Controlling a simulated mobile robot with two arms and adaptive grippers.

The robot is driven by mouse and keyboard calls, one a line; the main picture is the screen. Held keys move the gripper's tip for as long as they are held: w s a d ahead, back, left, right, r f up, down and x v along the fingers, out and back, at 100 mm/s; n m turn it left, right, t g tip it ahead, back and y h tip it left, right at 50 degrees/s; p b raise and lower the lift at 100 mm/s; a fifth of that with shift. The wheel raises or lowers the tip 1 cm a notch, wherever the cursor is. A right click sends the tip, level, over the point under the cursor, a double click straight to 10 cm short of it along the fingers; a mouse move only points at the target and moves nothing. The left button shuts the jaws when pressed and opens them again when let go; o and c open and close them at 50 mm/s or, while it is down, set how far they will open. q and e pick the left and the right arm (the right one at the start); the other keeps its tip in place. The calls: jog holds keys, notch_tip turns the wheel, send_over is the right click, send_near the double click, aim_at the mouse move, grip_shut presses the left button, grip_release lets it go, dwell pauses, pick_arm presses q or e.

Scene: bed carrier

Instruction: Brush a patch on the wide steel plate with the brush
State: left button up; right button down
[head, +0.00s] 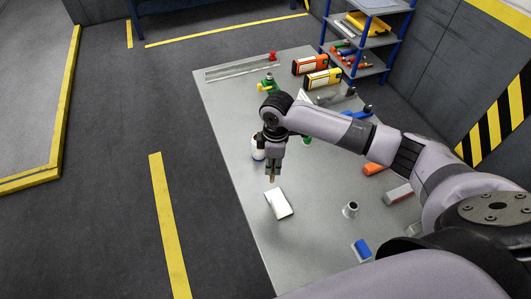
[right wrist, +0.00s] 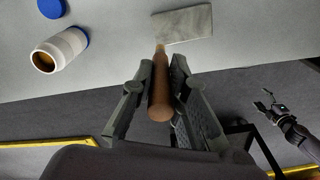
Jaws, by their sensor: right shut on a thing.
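The steel plate (head: 281,206) is a small bright rectangle lying near the left edge of the grey workbench. It also shows at the top of the right wrist view (right wrist: 186,24), with a greyish, smudged surface. My right gripper (head: 272,168) points down just behind the plate in the head view. It is shut on the brush, whose wooden handle (right wrist: 160,88) stands between the fingers. The brush's pale tip (right wrist: 160,48) is at the plate's near edge in the wrist view; I cannot tell whether it touches. My left gripper (right wrist: 270,104) shows small at the right, its jaws unclear.
An open white jar (right wrist: 60,50) with brownish contents stands near the plate. A blue lid (right wrist: 52,8) lies close by. Boxes (head: 309,64) stand at the back.

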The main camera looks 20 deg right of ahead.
jog(key=shift+d+f+n, duration=0.2)
jog(key=shift+n, duration=0.1)
jog(key=shift+r+p, duration=0.15)
jog(key=shift+p, duration=0.4)
notch_tip(320, 180, down, 6)
jog(key=b, duration=0.3)
jog(key=shift+r, duration=0.1)
jog(key=shift+p, duration=0.4)
jog(key=shift+f+b, duration=0.35)
jog(key=shift+f, duration=0.35)
dwell(1.0)
